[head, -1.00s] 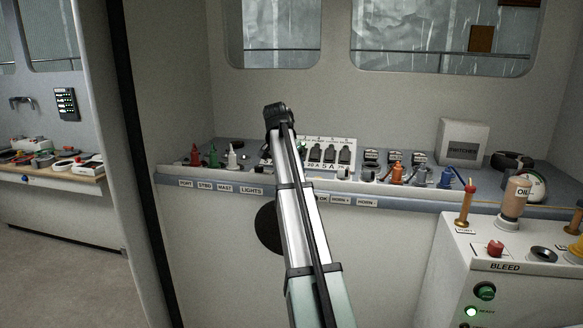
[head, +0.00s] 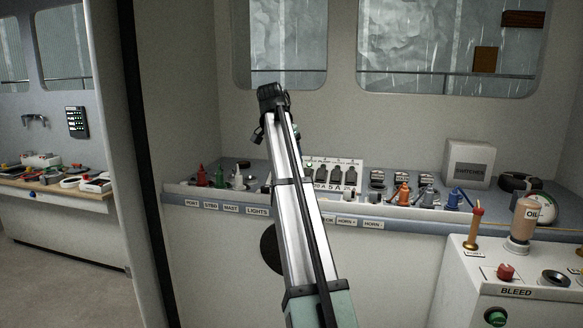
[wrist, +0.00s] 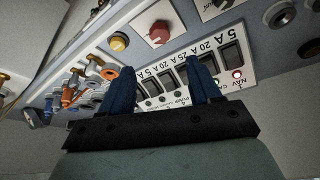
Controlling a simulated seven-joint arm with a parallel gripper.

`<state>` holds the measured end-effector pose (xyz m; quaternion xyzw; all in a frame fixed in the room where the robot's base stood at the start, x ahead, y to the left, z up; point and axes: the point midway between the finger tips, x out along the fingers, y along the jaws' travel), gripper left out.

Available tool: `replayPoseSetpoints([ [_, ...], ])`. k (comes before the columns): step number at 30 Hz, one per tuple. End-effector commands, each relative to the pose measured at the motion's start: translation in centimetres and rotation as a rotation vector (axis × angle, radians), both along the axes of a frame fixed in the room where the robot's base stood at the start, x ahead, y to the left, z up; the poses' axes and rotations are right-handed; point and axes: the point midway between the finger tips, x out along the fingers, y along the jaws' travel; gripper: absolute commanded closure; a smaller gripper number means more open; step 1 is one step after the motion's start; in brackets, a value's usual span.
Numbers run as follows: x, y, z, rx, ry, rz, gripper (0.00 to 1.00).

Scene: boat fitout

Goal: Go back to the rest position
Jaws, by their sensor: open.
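My gripper (wrist: 163,88) shows in the wrist view with its two dark blue fingers apart and nothing between them. The fingers themselves are hidden behind the arm there. The same switch panel (head: 335,174) stands on the shelf, to the right of my arm.
Red, green and white plugs (head: 219,178) stand left of my arm. Orange (head: 404,193) and blue fittings stand to the right, with a box marked SWITCHES (head: 468,163) behind. A BLEED console (head: 465,262) with an oil bottle (head: 524,220) is at the lower right. Space above the shelf is clear.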

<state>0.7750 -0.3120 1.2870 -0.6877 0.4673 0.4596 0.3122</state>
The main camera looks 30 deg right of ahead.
Motion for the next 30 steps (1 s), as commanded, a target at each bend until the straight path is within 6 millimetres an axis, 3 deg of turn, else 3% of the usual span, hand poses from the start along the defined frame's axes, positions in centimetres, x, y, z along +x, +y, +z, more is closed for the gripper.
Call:
replayPoseSetpoints([
  [7, -0.1, 0.3, 0.8, 0.0, 0.0, 0.0, 0.37],
  [23, 0.0, 0.6, 0.6, -0.001, 0.001, 0.006, 0.37],
  [26, 0.4, 2.1, -0.1, -0.01, 0.005, 0.036, 0.37],
  [30, 1.6, 6.1, -2.2, -0.035, 0.014, 0.117, 0.37],
])
